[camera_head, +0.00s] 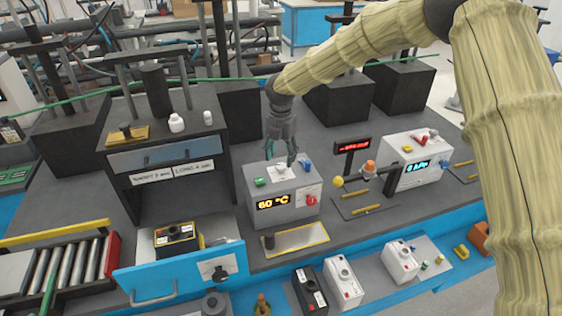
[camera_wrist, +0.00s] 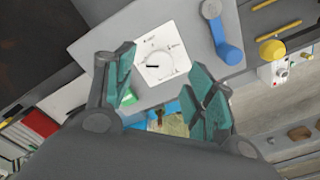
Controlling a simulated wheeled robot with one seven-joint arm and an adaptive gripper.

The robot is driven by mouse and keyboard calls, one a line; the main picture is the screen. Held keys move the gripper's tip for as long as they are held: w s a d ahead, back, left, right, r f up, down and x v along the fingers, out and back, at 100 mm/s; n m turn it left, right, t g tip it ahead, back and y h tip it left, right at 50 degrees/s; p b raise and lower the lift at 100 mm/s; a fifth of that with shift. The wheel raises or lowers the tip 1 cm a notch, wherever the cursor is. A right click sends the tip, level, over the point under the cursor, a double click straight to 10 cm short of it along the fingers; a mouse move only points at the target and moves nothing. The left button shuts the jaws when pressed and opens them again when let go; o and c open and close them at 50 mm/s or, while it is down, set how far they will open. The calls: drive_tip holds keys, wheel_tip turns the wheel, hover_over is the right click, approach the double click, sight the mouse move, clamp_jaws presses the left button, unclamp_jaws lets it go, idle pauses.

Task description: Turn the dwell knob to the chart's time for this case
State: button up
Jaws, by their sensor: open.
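The dwell knob is a small white dial on a square white plate (camera_wrist: 160,58), with a dark pointer mark and small printing around it that is too small to read. In the head view the white dial plate (camera_head: 281,172) is on top of the grey control box (camera_head: 262,184), partly hidden by my gripper. My gripper (camera_head: 283,158) hangs just above it. In the wrist view the green-padded fingers of my gripper (camera_wrist: 161,66) are apart, one on each side of the dial, with nothing held. I cannot tell whether they touch it.
The box has a 60 °C display (camera_head: 273,202), a red knob (camera_head: 311,200), a blue lever (camera_wrist: 229,45) and a green button (camera_head: 260,182). A black-and-yellow case (camera_head: 176,238) lies in the open blue drawer (camera_head: 180,275). A second box (camera_head: 415,160) stands right.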

sight(281, 165)
wheel_tip(281, 165, up, 9)
drive_tip(key=shift+f, duration=0.15)
idle(0.4)
